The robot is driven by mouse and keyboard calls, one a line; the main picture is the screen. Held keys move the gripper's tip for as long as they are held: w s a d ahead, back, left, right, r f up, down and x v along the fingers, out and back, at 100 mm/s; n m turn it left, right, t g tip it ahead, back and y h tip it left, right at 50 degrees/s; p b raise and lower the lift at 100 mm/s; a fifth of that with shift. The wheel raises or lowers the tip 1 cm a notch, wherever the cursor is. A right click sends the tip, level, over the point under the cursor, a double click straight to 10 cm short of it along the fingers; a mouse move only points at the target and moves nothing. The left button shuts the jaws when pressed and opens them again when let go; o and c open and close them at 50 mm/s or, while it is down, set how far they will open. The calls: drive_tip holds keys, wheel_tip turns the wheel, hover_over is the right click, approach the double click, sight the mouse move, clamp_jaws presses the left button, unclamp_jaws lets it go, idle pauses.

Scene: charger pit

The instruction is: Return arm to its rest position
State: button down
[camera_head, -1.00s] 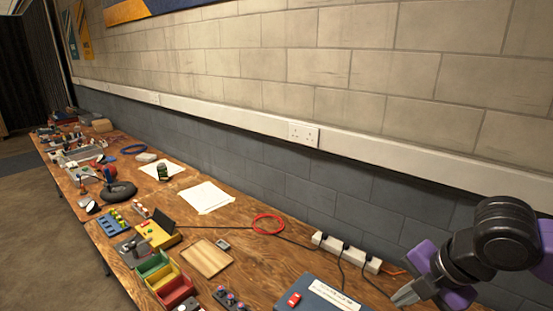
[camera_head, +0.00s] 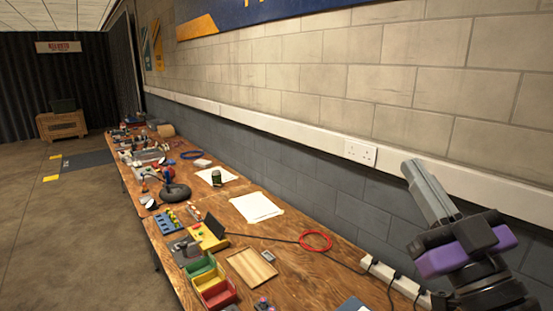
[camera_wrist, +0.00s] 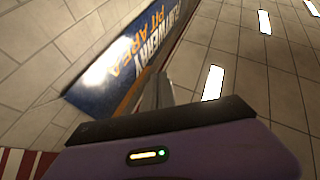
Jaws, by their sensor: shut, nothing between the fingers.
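My gripper (camera_head: 418,168) is at the right of the head view, raised above the bench in front of the block wall. Its grey fingers are together and point up and to the left, with nothing between them. The purple and black wrist is below the fingers. In the wrist view the fingers (camera_wrist: 158,88) show at the middle, close together, against a blue banner (camera_wrist: 125,70) and the ceiling. The rest of my arm is mostly out of view at the lower right.
A long wooden bench (camera_head: 295,262) runs along the wall. It bears a power strip (camera_head: 393,281), a red cable loop (camera_head: 315,241), a wooden board (camera_head: 251,268), coloured bins (camera_head: 213,283) and a white sheet (camera_head: 256,207). Open floor (camera_head: 75,225) lies to the left.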

drive_tip(key=s+d+f+m+g+h, duration=0.1)
drive_tip(key=s+d+f+m+h, duration=0.1)
drive_tip(key=s+f+m+h, duration=0.55)
drive_tip(key=s+d+f+m+g+h, duration=0.15)
drive_tip(key=s+f+m+h, duration=0.35)
drive_tip(key=f, duration=0.5)
drive_tip(key=s+a+f+n+g+y, duration=0.2)
drive_tip(key=s+f+n+g+y, duration=0.1)
drive_tip(key=s+f, duration=0.6)
drive_tip(key=s+a+f+n+g+y+b, duration=0.1)
drive_tip(key=s+f+n+g+y, duration=0.2)
drive_tip(key=s+f, duration=0.7)
drive_tip(key=s+n, duration=0.1)
drive_tip(key=s, duration=0.4)
drive_tip(key=shift+s+a+f, duration=0.2)
drive_tip(key=shift+a, duration=0.15)
